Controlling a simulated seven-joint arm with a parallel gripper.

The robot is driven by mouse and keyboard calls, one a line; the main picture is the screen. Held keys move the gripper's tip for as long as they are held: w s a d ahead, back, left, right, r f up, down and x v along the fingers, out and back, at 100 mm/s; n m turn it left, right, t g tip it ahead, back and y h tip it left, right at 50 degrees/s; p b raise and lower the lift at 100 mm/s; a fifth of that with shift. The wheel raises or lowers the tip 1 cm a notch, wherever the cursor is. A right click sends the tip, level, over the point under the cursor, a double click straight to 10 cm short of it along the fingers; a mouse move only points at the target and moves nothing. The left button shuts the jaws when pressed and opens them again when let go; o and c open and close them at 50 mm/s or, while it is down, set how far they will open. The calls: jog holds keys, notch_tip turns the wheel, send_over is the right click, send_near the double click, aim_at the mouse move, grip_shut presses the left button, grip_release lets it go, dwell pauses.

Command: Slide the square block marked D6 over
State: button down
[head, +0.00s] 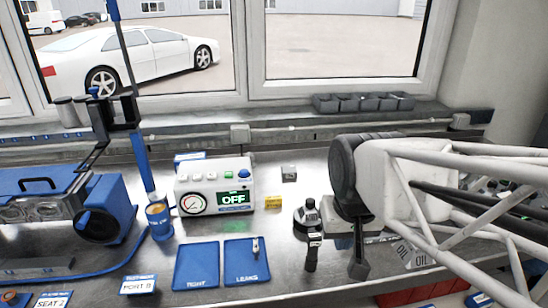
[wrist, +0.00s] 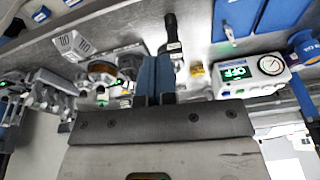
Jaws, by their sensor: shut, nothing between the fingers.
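A small grey square block (head: 289,173) stands on the metal bench right of the tester box in the head view. Its marking is too small to read, so I cannot confirm D6. I cannot pick it out for certain in the wrist view. My gripper (head: 358,268) is over the bench, to the right of and nearer than the grey block, apart from it. In the wrist view its two blue fingers (wrist: 155,78) are together with nothing between them.
The tester box (head: 215,185) reading OFF stands left of the block. A yellow block (head: 273,203) lies in front of it. A black-and-grey bottle-like item (head: 308,214) and a black-handled tool (head: 312,252) are between block and gripper. Blue trays (head: 197,266) lie at the front.

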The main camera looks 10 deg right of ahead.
jog(key=w+d+m+g, duration=0.15)
jog(key=w+m, duration=0.25)
jog(key=w, duration=1.2)
jog(key=w+d+m, duration=0.3)
jog(key=w+m, duration=0.2)
jog(key=w, duration=1)
jog(key=w+d+f+m, duration=0.2)
jog(key=w+d+f, duration=0.1)
jog(key=w+f, duration=0.3)
jog(key=w+d+f+m+y, duration=0.1)
jog(key=w+d+f+m, duration=0.2)
jog(key=w+f, duration=0.3)
jog(key=w+d+f+m+g+y, duration=0.1)
jog(key=w+f, duration=0.5)
jog(key=w, duration=0.8)
jog(key=shift+w+d+f+m, duration=0.1)
jog(key=shift+d+f+m, duration=0.05)
jog(key=shift+d+m, duration=0.4)
jog(key=shift+d+f+m, duration=0.1)
jog(key=shift+d+m, duration=0.25)
jog(key=shift+d, duration=0.25)
jog(key=shift+a, duration=0.2)
